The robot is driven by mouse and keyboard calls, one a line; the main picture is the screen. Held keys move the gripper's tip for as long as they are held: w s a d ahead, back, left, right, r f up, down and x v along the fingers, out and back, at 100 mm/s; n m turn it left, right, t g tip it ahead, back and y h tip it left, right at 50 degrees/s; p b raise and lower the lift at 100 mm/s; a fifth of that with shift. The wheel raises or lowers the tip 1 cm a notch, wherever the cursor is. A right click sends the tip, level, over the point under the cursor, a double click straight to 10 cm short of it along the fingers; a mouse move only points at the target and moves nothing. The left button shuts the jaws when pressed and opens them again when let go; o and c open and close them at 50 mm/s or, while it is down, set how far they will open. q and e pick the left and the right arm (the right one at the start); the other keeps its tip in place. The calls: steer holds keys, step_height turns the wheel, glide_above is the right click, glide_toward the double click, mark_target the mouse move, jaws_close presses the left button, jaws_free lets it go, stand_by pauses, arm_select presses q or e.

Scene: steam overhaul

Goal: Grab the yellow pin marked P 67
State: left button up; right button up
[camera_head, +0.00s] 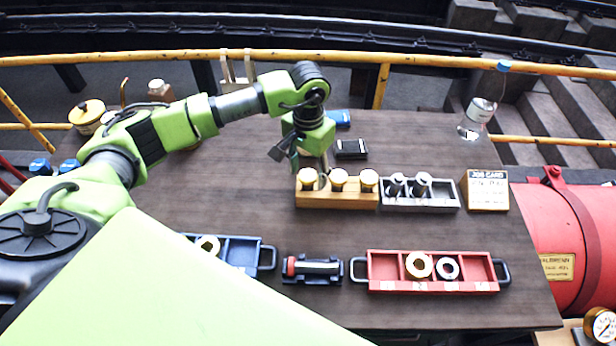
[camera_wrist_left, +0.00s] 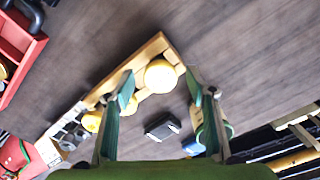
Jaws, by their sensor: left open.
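A wooden block (camera_head: 335,200) holds a row of three pale yellow round-headed pins: a left one (camera_head: 307,176), a middle one (camera_head: 338,178) and a right one (camera_head: 369,179). Any marking P 67 is too small to read. My left gripper (camera_head: 303,160) hangs over the left end of the block, pointing down. In the left wrist view its two green fingers (camera_wrist_left: 160,85) are open, with the end pin (camera_wrist_left: 160,76) showing between their tips. They look empty, and I cannot tell whether they touch the pin. My right gripper is not in view.
A grey block (camera_head: 420,205) with silver pins and a job card (camera_head: 487,190) stand to the right. Nearer are a red tray (camera_head: 430,285), a blue tray (camera_head: 240,250) and a dark cradle (camera_head: 312,270). A black box (camera_head: 351,149) lies behind. A clear bottle (camera_head: 478,112) stands back right.

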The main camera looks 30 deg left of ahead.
arm_select(q)
steer(key=shift+f, duration=1.3)
jaws_close()
steer(key=shift+w+r, duration=0.1)
steer(key=shift+p, duration=0.3)
